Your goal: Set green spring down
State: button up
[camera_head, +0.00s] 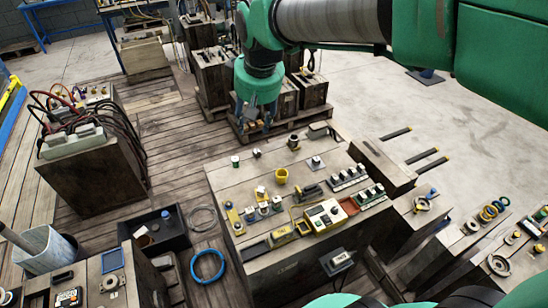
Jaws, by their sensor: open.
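My gripper (256,120) hangs at the end of my green arm, beyond the back edge of the wooden block table (225,180). Its bluish fingers point down and stand apart, in front of dark wooden blocks. I see no green spring between them, though the view there is small and cluttered. A small green and white cylinder (235,161) stands upright near the table's back left corner, a little below and left of the gripper in the picture. It may be the green spring; it is too small to tell.
A yellow cup (281,175), a black knob (293,143) and several switches and gauges crowd the table. Its back left part is fairly clear. A black tray (160,230) and a blue ring (208,266) lie on the plank floor at left.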

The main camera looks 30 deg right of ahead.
jog(key=s+f+m+t, duration=0.1)
jog(key=s+m, duration=0.1)
jog(key=s, duration=1.9)
jog(key=shift+a+f+t, duration=0.25)
jog(key=shift+a+t, duration=0.05)
jog(key=shift+t, duration=0.1)
